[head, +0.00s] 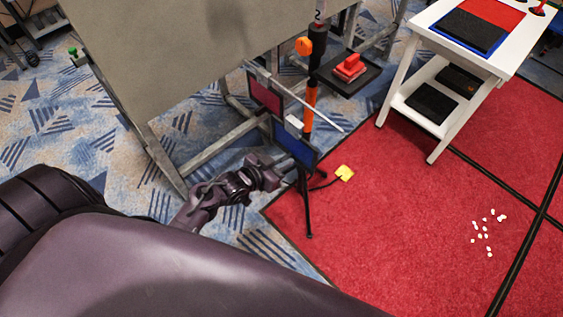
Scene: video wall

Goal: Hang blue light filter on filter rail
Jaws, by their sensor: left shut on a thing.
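The blue light filter (294,145) is a dark-framed blue panel just below the near end of the filter rail (325,121), a thin silver rod. A pale clip-like piece (293,122) shows at its top, by the rod. I cannot tell whether it bears on the rod or is apart from it. A dark red filter (265,95) is farther back along the rail. My left gripper (284,172) is shut on the blue filter at its lower left edge. Its fingertips are small and partly unclear. My right gripper is not in view.
A black-and-orange stand (311,95) rises beside the rail, with a small dark shelf (344,80) holding a red block (350,67). A big grey panel (190,55) is at left. A white cart (447,127) stands right. White bits (484,230) lie on red carpet.

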